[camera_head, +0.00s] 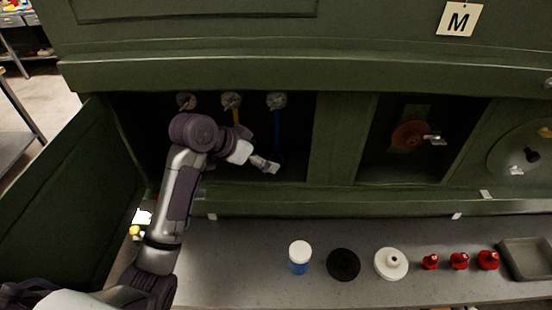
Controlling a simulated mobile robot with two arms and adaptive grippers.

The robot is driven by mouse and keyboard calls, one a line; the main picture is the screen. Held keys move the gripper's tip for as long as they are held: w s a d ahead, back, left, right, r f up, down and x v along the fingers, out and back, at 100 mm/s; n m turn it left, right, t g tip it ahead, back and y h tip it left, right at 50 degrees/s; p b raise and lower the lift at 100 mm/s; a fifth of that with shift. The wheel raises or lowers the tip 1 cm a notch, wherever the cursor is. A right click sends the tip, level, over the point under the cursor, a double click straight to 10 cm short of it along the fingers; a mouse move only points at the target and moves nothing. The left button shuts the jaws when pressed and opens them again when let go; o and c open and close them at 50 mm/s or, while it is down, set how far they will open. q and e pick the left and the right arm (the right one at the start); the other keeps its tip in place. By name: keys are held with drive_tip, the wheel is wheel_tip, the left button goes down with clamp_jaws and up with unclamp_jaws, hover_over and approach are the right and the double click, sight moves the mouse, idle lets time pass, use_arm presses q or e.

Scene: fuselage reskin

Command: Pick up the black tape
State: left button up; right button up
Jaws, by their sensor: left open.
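A round, flat black disc (343,264), which looks like the black tape, lies on the grey bench between a white-and-blue jar and a white round item. My left arm comes in from the lower left and reaches into the dark green cabinet opening. My left gripper (267,164) is open inside that opening, below the hanging blue item and apart from the black disc. A dark shape close to the fingertips is too dim to make out. My right gripper is not in view.
The grey bench (240,275) holds a white-and-blue jar (299,257), a white round item (391,264), red bottles (459,261) and a grey tray (526,259). A blue item (277,130) hangs in the opening. The cabinet's green lower ledge (330,204) separates the opening from the bench.

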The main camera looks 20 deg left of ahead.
sight(279, 163)
use_arm(q)
drive_tip(key=p+x, duration=0.1)
drive_tip(key=x, duration=0.2)
drive_tip(key=shift+w+d+f, duration=0.15)
drive_tip(key=shift+d+f, duration=0.05)
drive_tip(key=shift+d, duration=0.05)
drive_tip(key=shift+w+f, duration=0.1)
drive_tip(key=shift+f, duration=0.1)
drive_tip(key=shift+c, duration=0.9)
drive_tip(key=c, duration=0.9)
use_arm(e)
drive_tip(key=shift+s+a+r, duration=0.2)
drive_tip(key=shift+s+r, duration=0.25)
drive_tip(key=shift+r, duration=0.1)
use_arm(q)
drive_tip(key=shift+r, duration=0.1)
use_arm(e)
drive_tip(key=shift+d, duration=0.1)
